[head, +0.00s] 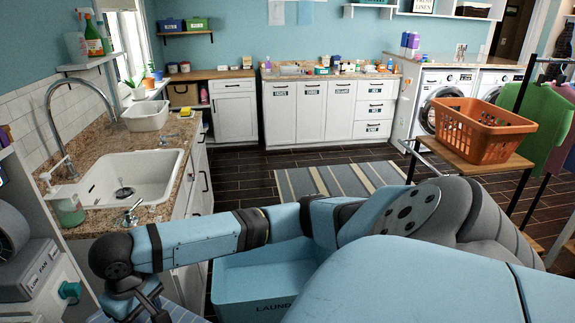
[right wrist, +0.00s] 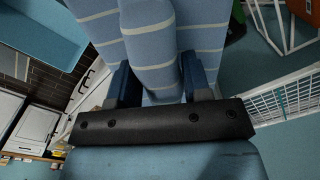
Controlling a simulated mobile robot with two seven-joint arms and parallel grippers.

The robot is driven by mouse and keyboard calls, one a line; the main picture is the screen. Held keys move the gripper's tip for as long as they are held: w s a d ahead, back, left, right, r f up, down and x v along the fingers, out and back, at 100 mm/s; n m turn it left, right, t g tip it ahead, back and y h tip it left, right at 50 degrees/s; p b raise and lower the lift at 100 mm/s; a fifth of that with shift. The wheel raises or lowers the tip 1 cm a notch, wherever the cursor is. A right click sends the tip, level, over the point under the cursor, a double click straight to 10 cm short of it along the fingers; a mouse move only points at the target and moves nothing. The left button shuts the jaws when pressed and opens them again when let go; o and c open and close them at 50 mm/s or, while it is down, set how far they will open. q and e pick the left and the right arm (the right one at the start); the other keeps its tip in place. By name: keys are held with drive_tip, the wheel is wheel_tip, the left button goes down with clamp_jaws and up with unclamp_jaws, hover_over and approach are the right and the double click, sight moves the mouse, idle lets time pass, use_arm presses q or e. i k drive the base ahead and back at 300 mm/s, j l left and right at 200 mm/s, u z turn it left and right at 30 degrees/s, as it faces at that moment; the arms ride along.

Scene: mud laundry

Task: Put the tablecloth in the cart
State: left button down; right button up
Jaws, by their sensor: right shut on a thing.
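The tablecloth (right wrist: 155,45), light blue with thin white stripes, hangs in folds in the right wrist view. My right gripper (right wrist: 160,82) is shut on it, with cloth bunched between the two dark blue fingers. In the head view my right arm reaches across to the left, and the right gripper (head: 140,303) is at the lower left, partly cut off by the frame. The light blue cart (head: 262,284), marked with partly hidden laundry lettering, stands on the floor beneath and behind my arm, right of the gripper. My left gripper is not in view.
A granite counter with a white sink (head: 130,178) runs along the left. An orange basket (head: 480,130) sits on a wooden rack (head: 455,150) at the right. A striped rug (head: 335,180) lies on the dark floor, with clear floor around it.

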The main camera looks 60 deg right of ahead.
sight(276, 292)
drive_tip(key=l+z, duration=0.2)
drive_tip(key=l, duration=1.65)
drive_tip(key=k, duration=0.05)
